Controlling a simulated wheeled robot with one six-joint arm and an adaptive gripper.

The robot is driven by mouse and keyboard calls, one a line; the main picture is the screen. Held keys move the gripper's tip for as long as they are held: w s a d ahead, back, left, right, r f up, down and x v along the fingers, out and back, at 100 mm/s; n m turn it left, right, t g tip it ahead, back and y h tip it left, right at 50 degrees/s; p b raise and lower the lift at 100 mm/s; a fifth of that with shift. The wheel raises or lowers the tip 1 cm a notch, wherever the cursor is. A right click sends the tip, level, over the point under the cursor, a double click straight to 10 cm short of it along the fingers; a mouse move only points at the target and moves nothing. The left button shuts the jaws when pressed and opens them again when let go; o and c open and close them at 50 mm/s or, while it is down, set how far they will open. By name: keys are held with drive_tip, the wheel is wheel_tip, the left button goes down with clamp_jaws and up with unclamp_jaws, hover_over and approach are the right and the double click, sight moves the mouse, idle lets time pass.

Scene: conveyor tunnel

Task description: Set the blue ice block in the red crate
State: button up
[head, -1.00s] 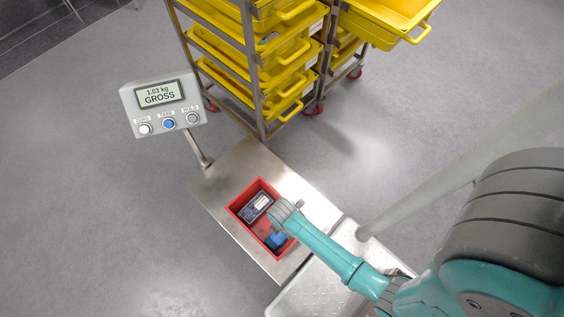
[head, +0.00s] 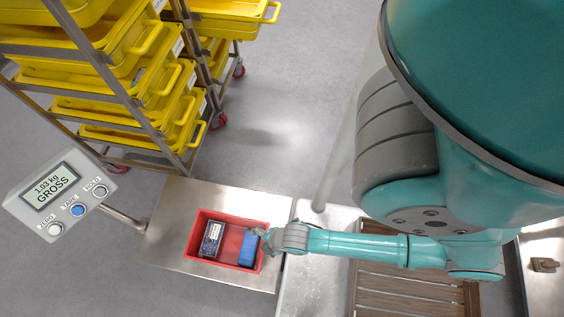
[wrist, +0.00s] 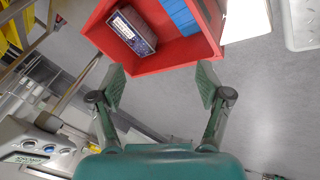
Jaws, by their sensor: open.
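The red crate (head: 226,263) stands on a steel scale platform, and in the wrist view its near wall (wrist: 165,61) shows ahead of my fingertips. The blue ice block (head: 248,249) lies inside the crate at its right end; it also shows in the wrist view (wrist: 181,14), partly cut off by the top edge. My gripper (wrist: 160,86) is open with nothing between its fingers. In the head view my gripper (head: 264,240) is at the crate's right end, close to the block, and its fingers are partly hidden by the wrist.
A dark labelled box (head: 212,240) lies in the crate's left end. The scale display (head: 54,188) reads 1.03 kg GROSS on a post at left. A rack of yellow trays (head: 130,80) stands behind. A slatted wooden surface (head: 410,290) lies at lower right.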

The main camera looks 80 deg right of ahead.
drive_tip(key=s+r+m+t, duration=0.3)
drive_tip(key=r+m+t, duration=0.1)
drive_tip(key=r, duration=1.2)
drive_tip(key=s+r+m+t, duration=0.4)
drive_tip(key=r+m+t, duration=0.1)
drive_tip(key=r, duration=1.2)
drive_tip(key=shift+r+m, duration=0.3)
drive_tip(key=shift+m, duration=0.6)
